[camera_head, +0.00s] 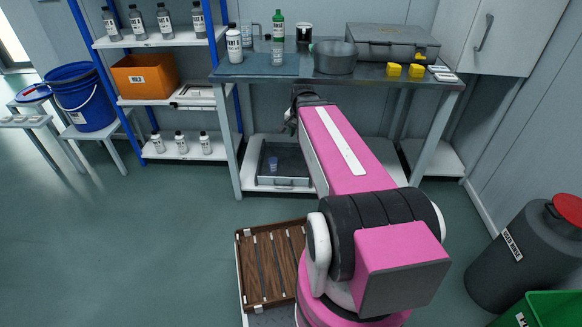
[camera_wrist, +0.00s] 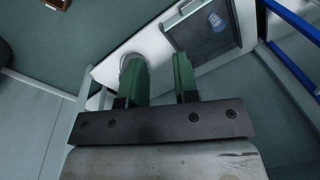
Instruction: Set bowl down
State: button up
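A small round grey thing, which looks like the bowl (camera_wrist: 128,60), shows in the wrist view beyond the tip of one finger, partly hidden by it. It appears to be on the white lower shelf (camera_wrist: 152,43) of the bench; I cannot tell whether the finger touches it. My gripper (camera_wrist: 158,56) has its two green fingers apart with nothing visible between them.
A grey tray (camera_head: 264,182) with a small blue cup (camera_head: 273,163) stands on the lower shelf beside my arm. The bench top (camera_head: 300,72) above holds a wide grey pot (camera_head: 335,60), bottles and a case. A wooden crate (camera_head: 248,271) is nearer, and floor on the left is clear.

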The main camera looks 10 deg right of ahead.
jog(key=s+a+f+n+g, duration=0.1)
jog(key=s+a+f+n, duration=0.3)
jog(key=s+f+n, duration=0.4)
jog(key=shift+s+a+h, duration=0.25)
jog(key=shift+s+h, duration=0.05)
jog(key=shift+s, duration=0.45)
